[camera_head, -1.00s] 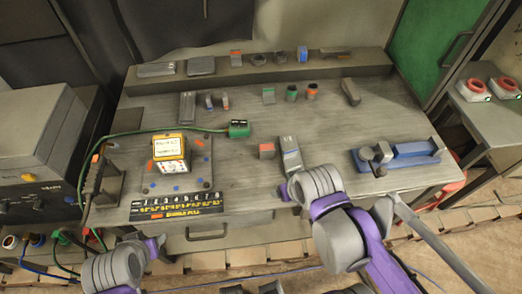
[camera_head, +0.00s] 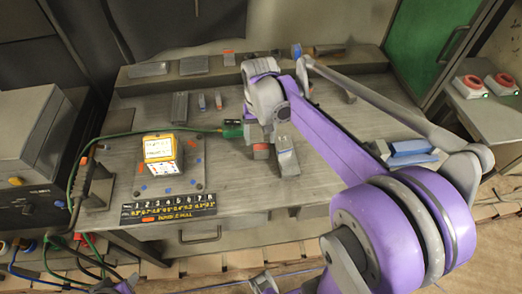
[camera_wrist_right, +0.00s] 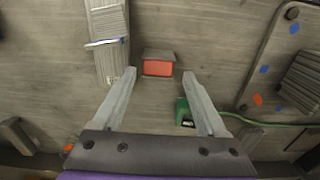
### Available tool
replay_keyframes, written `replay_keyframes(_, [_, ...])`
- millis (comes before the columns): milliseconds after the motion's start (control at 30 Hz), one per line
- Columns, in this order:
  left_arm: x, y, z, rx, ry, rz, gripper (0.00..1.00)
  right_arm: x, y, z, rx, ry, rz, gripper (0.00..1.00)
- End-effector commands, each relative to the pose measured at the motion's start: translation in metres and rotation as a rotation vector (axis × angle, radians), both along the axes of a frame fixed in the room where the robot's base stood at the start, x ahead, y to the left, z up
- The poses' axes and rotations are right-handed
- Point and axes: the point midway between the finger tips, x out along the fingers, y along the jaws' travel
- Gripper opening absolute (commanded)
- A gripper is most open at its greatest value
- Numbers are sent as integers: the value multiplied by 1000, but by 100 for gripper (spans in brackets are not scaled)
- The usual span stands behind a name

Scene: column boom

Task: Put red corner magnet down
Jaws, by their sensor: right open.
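The red corner magnet (camera_head: 261,151) lies on the workbench (camera_head: 240,186), left of a grey metal block (camera_head: 287,158). In the right wrist view the magnet (camera_wrist_right: 158,66) shows a red face with grey edges, ahead of and between the fingertips. My right gripper (camera_wrist_right: 159,75) is open, one finger to each side of the magnet's line, with gaps visible on both sides. In the head view my right arm reaches over the bench and its wrist hides most of the gripper.
A green clamp (camera_head: 232,129) on a green cable sits close to the left of the magnet. A yellow device (camera_head: 160,154) stands on a grey plate further left. A blue vise (camera_head: 410,151) is at the right. Bare bench lies in front of the magnet.

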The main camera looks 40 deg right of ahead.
Motion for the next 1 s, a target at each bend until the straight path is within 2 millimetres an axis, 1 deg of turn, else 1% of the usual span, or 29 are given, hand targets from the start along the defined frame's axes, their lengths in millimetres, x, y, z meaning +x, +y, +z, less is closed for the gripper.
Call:
replay_keyframes(33, [0, 0, -1, 0, 0, 0, 50, 0, 0, -5, 0, 0, 0, 75])
replay_keyframes(167, [0, 0, -1, 0, 0, 0, 50, 0, 0, -13, 0, -1, 1, 75])
replay_keyframes(400, [0, 0, -1, 0, 1, 0, 50, 0, -3, -48, 0, -1, 2, 75])
replay_keyframes(500, [-1, 0, -2, 0, 1, 0, 50, 0, -3, -58, 0, -1, 2, 75])
replay_keyframes(600, [-1, 0, -2, 0, 1, 0, 50, 0, -3, -61, 0, -1, 1, 75])
replay_keyframes(767, [-1, 0, -2, 0, 1, 0, 50, 0, -3, -61, 0, -1, 2, 75])
replay_keyframes(800, [-1, 0, -2, 0, 1, 0, 50, 0, -3, -61, 0, -1, 2, 71])
replay_keyframes(867, [-1, 0, -2, 0, 1, 0, 50, 0, -3, -60, 0, -1, 2, 61])
replay_keyframes(1000, [-1, 0, -2, 0, 1, 0, 50, 0, -3, -60, 0, -1, 2, 35])
